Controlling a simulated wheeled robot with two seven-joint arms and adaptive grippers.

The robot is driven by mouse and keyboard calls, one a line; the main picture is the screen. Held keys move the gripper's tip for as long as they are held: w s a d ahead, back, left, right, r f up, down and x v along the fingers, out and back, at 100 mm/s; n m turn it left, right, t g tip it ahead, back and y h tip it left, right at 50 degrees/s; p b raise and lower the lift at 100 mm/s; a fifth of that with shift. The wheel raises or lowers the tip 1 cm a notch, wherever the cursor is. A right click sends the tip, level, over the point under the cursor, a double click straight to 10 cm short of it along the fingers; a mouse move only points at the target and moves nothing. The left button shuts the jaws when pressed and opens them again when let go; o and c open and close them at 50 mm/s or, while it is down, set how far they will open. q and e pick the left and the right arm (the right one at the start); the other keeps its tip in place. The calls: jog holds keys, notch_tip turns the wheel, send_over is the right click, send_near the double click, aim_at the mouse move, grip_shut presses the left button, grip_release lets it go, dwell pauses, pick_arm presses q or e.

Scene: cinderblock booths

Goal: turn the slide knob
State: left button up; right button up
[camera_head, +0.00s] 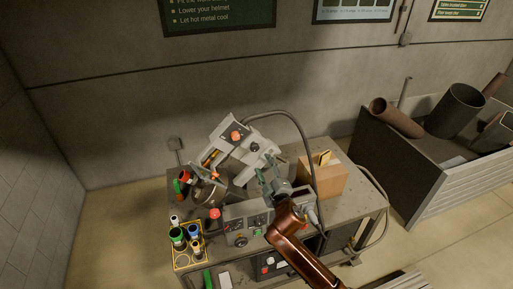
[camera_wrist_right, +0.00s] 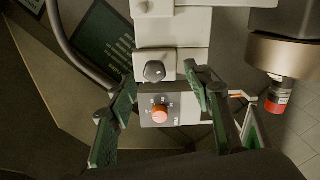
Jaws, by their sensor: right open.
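A grey machine head (camera_head: 228,145) stands tilted on the bench. It carries a dark round knob (camera_head: 254,147) and an orange-red knob (camera_head: 235,135) on a dark panel. In the right wrist view the dark knob (camera_wrist_right: 154,71) sits on a light grey block, with the orange-red knob (camera_wrist_right: 160,113) on a dial panel below it in the picture. I cannot tell for sure which is the slide knob. My right gripper (camera_head: 266,168) is open and empty, near the dark knob. In the wrist view its green-padded fingers (camera_wrist_right: 160,92) frame both knobs, apart from them. My left gripper is out of view.
A cardboard box (camera_head: 328,180) stands right of the gripper. A hose (camera_head: 300,125) arches behind it. A yellow rack (camera_head: 183,261) with several bottles is at the bench's front left. A control box (camera_head: 242,225) is below. A metal bin (camera_head: 407,185) stands at right.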

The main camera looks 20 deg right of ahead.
aim_at(255, 149)
jog(key=shift+n, duration=0.3)
jog(key=shift+w+a+r+p, duration=0.15)
jog(key=shift+w+r, duration=0.15)
jog(key=shift+w, duration=1.05)
jog(key=shift+w+a+r+p, duration=0.1)
jog(key=shift+w+a+r, duration=0.15)
jog(key=shift+w, duration=1.15)
jog(key=shift+w+a+r+p, duration=0.15)
jog(key=shift+w+r, duration=0.2)
jog(key=shift+w, duration=1)
jog(key=shift+c, duration=0.6)
jog(key=c, duration=1)
